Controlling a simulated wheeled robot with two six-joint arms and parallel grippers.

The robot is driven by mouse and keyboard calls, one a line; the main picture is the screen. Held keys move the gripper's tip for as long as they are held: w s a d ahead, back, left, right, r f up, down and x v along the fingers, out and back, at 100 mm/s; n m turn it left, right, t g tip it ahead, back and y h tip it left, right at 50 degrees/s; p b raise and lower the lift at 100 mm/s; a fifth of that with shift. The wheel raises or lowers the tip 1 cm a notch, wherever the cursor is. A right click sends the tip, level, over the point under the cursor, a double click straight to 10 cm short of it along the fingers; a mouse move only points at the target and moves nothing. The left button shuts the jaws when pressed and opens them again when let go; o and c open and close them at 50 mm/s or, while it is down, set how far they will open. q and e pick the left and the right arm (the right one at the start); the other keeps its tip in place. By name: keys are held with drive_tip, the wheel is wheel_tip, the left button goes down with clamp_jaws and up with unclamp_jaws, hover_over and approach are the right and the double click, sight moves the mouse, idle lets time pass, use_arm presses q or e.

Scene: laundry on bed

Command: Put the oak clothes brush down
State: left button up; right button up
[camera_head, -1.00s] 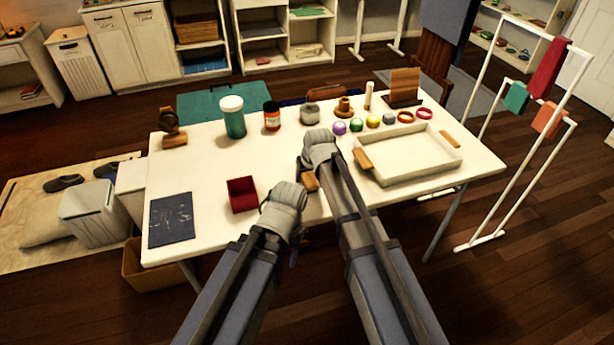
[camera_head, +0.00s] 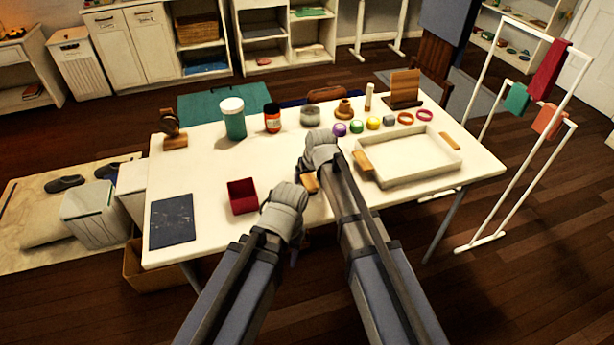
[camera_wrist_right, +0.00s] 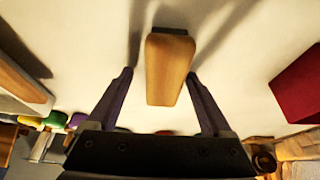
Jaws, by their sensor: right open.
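The oak clothes brush (camera_wrist_right: 170,68), a tan wooden block with a dark strip at its far end, is at the white table in the right wrist view. My right gripper (camera_wrist_right: 158,76) is open, with one finger on each side of the brush and a gap on both sides. In the head view a small part of the brush (camera_head: 311,184) shows beside my right gripper (camera_head: 308,172), whose fingers are mostly hidden. My left gripper (camera_head: 288,205) is near the table's front edge; its fingertips are hidden by its own wrist.
On the white table (camera_head: 220,165), a dark red open box (camera_head: 242,196) is left of the brush and a cream tray (camera_head: 410,177) is to its right. A dark flat panel (camera_head: 171,222) lies at the left. Jars and small coloured objects line the back.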

drive_tip(key=p+v, duration=1)
drive_tip(key=v, duration=0.2)
use_arm(q)
wheel_tip(320, 180, up, 12)
drive_tip(key=p, duration=0.1)
drive_tip(key=shift+p, duration=0.3)
use_arm(e)
drive_tip(key=s+d+g+h, duration=0.1)
drive_tip(key=s+d+g, duration=0.1)
drive_tip(key=s, duration=0.9)
drive_tip(key=s+d+g+h, duration=0.1)
drive_tip(key=s+d+g, duration=0.1)
drive_tip(key=s, duration=0.9)
drive_tip(key=shift+s+f+g+h, duration=0.15)
drive_tip(key=shift+f+g+h, duration=0.05)
drive_tip(key=shift+g+h, duration=0.1)
use_arm(q)
drive_tip(key=shift+r, duration=0.1)
use_arm(e)
drive_tip(key=shift+d, duration=0.1)
use_arm(q)
drive_tip(key=shift+o, duration=0.2)
